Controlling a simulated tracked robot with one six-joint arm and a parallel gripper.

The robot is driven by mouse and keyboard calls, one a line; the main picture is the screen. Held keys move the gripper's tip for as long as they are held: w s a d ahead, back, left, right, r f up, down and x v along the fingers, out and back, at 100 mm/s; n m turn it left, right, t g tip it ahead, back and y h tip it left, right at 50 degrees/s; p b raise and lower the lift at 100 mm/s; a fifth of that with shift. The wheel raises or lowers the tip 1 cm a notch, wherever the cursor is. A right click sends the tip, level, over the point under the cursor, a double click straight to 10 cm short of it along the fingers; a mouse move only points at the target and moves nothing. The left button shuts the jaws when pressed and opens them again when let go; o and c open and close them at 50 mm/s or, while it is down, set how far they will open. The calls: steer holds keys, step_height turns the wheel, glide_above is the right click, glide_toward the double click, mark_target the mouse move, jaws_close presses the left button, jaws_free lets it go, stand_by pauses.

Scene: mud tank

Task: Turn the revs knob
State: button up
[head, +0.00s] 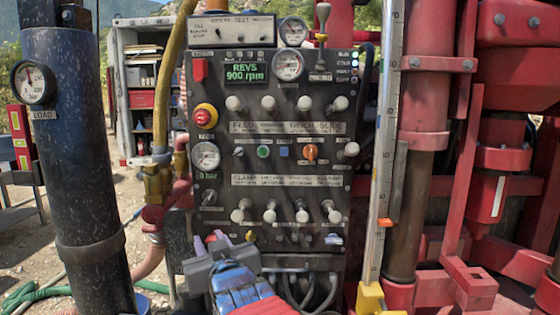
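A dark control panel (219,122) fills the middle of the head view. Its green display (245,73) reads "REVS 900 rpm". An orange rotary knob (310,152) sits in the panel's middle row, right of a blue button (284,152) and a green button (263,152). The small labels are too blurred to tell which control is the revs knob. My gripper (211,244) is low in front of the panel's lower left, below and left of the orange knob and apart from it. Its fingers point away from me, and their gap is unclear.
White-knobbed levers (268,103) stand in rows above and below the middle row. A red-and-yellow stop button (205,116) sits at the panel's left. A dark column (75,170) stands left, a yellow-footed measuring rail (383,160) right. Hoses run beside the panel's left edge.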

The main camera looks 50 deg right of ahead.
steer(key=s+d+r+t+h, duration=0.3)
steer(key=d+r+t+h, duration=0.2)
steer(key=d+r, duration=0.55)
steer(key=m+g+h, duration=0.6)
glide_toward(311, 155)
steer(key=v, duration=0.5)
steer(key=shift+s+f, duration=0.15)
steer(key=shift+s, duration=0.1)
steer(key=x, duration=1.3)
steer(key=shift+w+d, duration=0.15)
steer(key=shift+w, duration=0.25)
steer(key=shift+c, duration=0.6)
jaws_close()
